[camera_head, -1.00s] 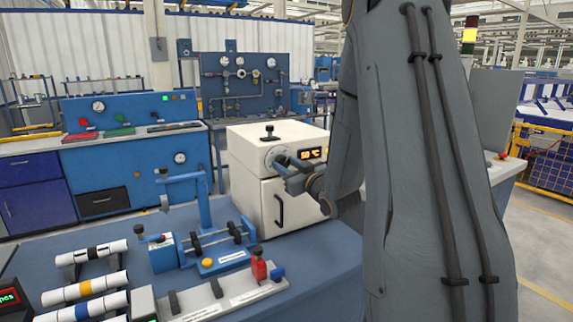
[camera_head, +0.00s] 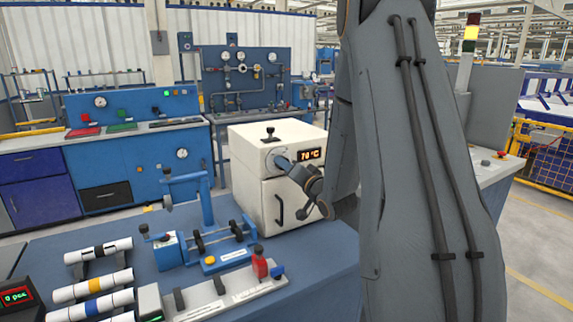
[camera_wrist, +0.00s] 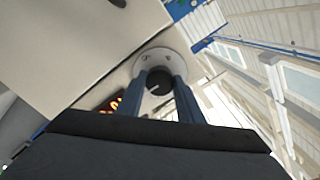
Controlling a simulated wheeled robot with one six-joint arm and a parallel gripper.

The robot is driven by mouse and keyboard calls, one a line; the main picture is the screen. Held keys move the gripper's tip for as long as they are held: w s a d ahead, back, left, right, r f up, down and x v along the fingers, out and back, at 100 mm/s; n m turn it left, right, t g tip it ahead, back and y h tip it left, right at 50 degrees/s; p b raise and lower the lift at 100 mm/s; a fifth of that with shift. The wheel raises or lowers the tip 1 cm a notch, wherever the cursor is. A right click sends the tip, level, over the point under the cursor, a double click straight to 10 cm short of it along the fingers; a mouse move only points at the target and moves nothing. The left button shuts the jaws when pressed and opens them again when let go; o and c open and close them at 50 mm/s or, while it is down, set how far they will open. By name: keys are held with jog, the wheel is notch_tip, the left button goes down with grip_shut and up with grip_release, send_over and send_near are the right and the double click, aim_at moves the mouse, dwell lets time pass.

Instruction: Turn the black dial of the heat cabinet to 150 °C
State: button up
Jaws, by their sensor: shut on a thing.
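The cream heat cabinet (camera_head: 252,140) stands on the blue bench, its door shut. Its display (camera_head: 310,155) reads about 70 °C. The black dial (camera_wrist: 159,81) sits on a pale round plate in the wrist view, with a light mark on its face. My gripper (camera_head: 281,162) is at the cabinet's front, and its two blue fingers (camera_wrist: 164,92) are shut on the dial, one on each side. In the head view my fingers hide most of the dial. The display's orange digits also show in the wrist view (camera_wrist: 116,104), partly cut off.
A blue fixture with rollers (camera_head: 212,240) stands in front of the cabinet. White pipes with coloured bands (camera_head: 92,285) lie at the lower left. A base with a red clamp (camera_head: 260,266) is at the bench's front. A black knob (camera_head: 269,134) is on the cabinet's top.

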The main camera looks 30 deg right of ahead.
jog(key=m+p, duration=0.2)
jog(key=m, duration=0.4)
dwell(0.5)
jog(key=o, duration=1.1)
jog(key=shift+c, duration=0.2)
jog(key=s+b, duration=0.2)
jog(key=s, duration=0.6)
jog(key=shift+d, duration=0.1)
